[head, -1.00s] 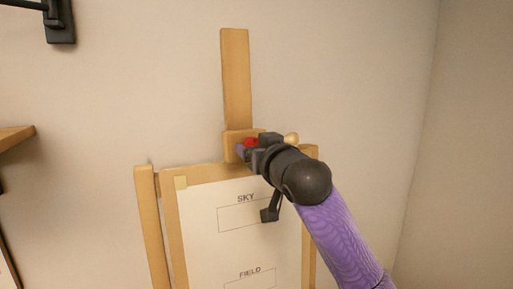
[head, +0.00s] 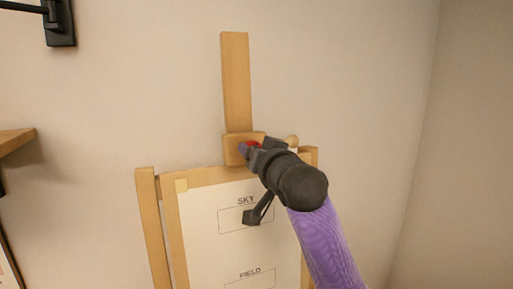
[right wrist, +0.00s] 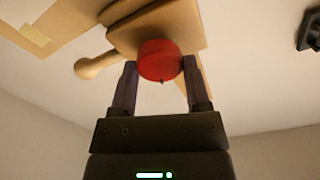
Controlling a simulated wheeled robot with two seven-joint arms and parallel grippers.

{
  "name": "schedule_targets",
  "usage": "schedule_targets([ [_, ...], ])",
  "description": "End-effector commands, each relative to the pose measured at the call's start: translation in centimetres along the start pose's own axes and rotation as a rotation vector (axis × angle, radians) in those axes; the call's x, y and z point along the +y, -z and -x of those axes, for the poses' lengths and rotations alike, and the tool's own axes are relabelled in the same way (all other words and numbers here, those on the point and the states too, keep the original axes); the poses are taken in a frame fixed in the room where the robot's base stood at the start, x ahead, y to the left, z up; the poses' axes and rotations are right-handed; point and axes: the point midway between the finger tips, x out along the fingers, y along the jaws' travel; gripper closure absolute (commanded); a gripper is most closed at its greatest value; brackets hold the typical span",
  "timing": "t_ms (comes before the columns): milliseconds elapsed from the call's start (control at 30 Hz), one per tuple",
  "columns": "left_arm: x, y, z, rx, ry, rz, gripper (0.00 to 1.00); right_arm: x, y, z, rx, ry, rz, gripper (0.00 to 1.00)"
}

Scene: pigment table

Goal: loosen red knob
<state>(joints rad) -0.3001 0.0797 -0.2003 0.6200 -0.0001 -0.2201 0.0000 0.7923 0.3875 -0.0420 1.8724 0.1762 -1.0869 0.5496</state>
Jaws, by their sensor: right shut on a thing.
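The red knob (right wrist: 159,61) sits on the wooden clamp block of the easel (right wrist: 190,28). In the head view only a small part of the red knob (head: 253,143) shows past my gripper. My right gripper (right wrist: 158,75) is shut on the red knob, with one finger on each side of it. In the head view my right gripper (head: 256,149) reaches up to the block from the lower right. My left gripper is not in view.
The upright wooden mast (head: 236,80) rises above the block. A white sheet (head: 205,240) marked SKY and FIELD is on the easel below. A light wooden peg (head: 292,141) sticks out at the right. A wooden shelf (head: 14,140) is at the left.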

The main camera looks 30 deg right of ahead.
Motion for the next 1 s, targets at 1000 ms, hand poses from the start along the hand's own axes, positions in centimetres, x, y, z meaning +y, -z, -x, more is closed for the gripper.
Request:
schedule_targets([
  [1000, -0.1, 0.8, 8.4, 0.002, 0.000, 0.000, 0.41, -0.1, 0.3, 0.0, 0.000, -0.098, -0.926, 0.98],
])
